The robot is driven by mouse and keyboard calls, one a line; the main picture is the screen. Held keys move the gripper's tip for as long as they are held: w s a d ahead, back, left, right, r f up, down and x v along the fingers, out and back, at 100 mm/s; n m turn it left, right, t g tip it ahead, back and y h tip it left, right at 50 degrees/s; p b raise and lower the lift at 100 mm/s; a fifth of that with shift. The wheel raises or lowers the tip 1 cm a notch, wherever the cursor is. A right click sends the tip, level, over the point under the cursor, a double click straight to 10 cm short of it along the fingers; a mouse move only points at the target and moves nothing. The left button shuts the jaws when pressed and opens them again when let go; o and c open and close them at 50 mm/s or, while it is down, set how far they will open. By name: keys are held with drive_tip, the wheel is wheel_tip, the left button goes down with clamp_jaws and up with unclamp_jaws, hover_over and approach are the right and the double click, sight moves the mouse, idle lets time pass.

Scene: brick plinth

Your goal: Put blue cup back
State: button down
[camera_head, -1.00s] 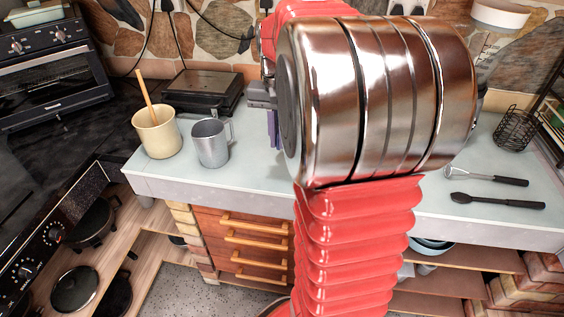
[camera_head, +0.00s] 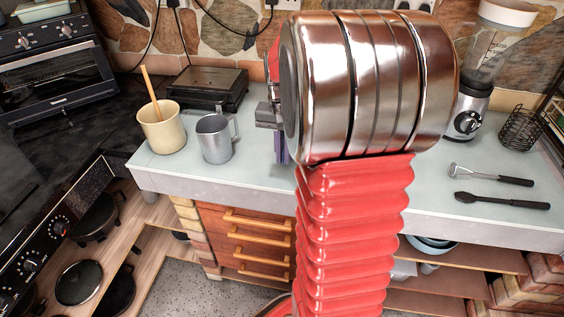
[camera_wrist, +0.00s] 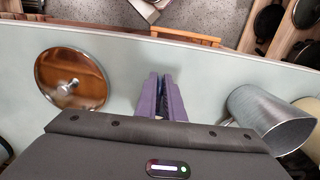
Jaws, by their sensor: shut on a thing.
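My gripper (camera_wrist: 161,95) hangs over the pale counter (camera_wrist: 115,50), its two purple fingers close together. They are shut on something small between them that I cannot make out. In the head view my arm covers most of the gripper, with a purple finger part (camera_head: 279,146) showing at its left. No clearly blue cup shows. A grey-blue metal mug (camera_head: 214,139) stands upright on the counter, left of the gripper and apart from it. It also shows at the right of the wrist view (camera_wrist: 268,117).
A cream mug (camera_head: 161,128) with a wooden spoon stands left of the metal mug. A round lid (camera_wrist: 73,80) lies on the counter in the wrist view. A blender (camera_head: 468,108), wire basket (camera_head: 520,128) and utensils (camera_head: 500,201) are at right. A black appliance (camera_head: 207,88) is behind.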

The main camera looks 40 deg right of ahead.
sight(283, 165)
drive_tip(key=shift+f, duration=1.6)
drive_tip(key=c, duration=1.9)
unclamp_jaws()
drive_tip(key=shift+o, duration=0.2)
wheel_tip(283, 165, up, 12)
drive_tip(key=shift+r, duration=0.1)
